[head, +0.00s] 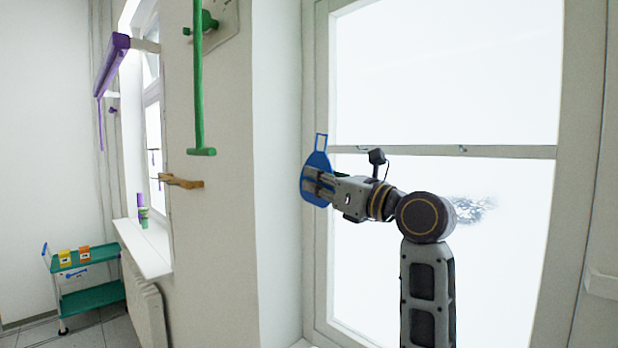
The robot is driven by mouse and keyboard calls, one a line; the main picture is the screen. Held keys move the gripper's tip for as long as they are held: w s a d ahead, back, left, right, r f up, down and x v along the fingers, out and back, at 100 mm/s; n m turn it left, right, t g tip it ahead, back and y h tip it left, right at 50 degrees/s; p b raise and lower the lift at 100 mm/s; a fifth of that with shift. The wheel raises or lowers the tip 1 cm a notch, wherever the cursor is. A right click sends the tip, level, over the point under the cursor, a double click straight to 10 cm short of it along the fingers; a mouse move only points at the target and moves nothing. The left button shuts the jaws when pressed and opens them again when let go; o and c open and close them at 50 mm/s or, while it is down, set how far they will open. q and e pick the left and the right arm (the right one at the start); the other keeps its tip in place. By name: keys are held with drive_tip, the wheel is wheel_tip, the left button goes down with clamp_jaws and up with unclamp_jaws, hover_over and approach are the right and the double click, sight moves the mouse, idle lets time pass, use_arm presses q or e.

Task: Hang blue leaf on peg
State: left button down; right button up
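The blue leaf (317,163) is a flat oval with an open square loop on top. It is upright in front of the window frame, loop upward. My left gripper (312,181) has its fingers against the leaf and appears shut on it; the exact grip is partly hidden. A brown, wooden-looking peg (181,181) sticks out of the white wall left of the leaf, with a clear gap between them. A green knob-like peg (203,22) is higher on the wall, beside a long green bar (198,90). My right gripper is not in view.
A large bright window (445,70) stands behind my arm. The wall corner (275,200) juts between window and peg. A purple roller-like fixture (112,65) hangs at left. A green trolley (92,297) and radiator (148,312) are low at left. A sill (145,248) holds small containers.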

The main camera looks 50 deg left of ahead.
use_arm(q)
drive_tip(key=w+m+t, duration=0.2)
drive_tip(key=w+t, duration=0.1)
drive_tip(key=w+m+t, duration=0.1)
drive_tip(key=t, duration=0.1)
drive_tip(key=shift+w+f+y, duration=0.2)
drive_tip(key=shift+f+y, duration=0.05)
drive_tip(key=shift+y, duration=0.05)
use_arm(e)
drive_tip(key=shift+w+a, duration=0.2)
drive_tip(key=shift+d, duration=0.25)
use_arm(q)
drive_tip(key=shift+w+a, duration=0.1)
drive_tip(key=shift+w, duration=0.35)
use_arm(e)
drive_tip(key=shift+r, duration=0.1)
